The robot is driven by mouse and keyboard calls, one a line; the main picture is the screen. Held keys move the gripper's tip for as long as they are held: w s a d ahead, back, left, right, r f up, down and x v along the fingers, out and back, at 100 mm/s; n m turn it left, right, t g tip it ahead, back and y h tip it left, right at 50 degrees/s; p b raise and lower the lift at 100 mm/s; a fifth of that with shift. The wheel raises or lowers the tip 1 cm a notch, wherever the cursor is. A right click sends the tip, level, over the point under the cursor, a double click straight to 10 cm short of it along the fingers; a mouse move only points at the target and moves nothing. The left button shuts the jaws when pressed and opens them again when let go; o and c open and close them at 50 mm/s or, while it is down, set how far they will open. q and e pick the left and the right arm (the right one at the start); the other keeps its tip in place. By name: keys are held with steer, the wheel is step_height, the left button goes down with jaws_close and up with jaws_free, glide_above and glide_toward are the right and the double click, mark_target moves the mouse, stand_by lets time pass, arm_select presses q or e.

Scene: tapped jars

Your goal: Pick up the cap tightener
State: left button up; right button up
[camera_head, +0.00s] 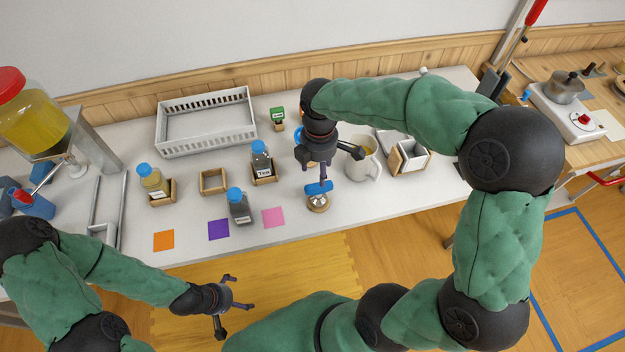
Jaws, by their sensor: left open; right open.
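The cap tightener appears to be the small tool with a blue crossbar handle (319,188), standing upright on a round wooden base (318,204) near the table's front edge. My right gripper (337,164) is open and empty just above and behind it, pointing down. One dark finger reaches close to the blue handle; whether it touches I cannot tell. Another finger spreads to the right, toward a white mug. My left gripper (226,307) is open and empty, low in front of the table, far from the tool.
Blue-capped bottles (154,182) stand left of the tool, some in wooden holders. Orange, purple and pink squares (274,217) mark the front. A white basket (205,120) stands behind. The white mug (361,160) and a wood-fronted container (408,156) stand right. A yellow-liquid dispenser (33,120) is far left.

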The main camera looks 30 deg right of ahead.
mark_target(318, 189)
steer(key=f, duration=0.1)
steer(key=f+b, duration=0.1)
steer(key=f, duration=0.2)
steer(key=shift+s+f+b, duration=0.25)
steer(key=shift+f+b, duration=1.15)
steer(key=shift+f, duration=1.9)
steer(key=shift+r, duration=0.1)
steer(key=shift+c, duration=0.2)
jaws_close()
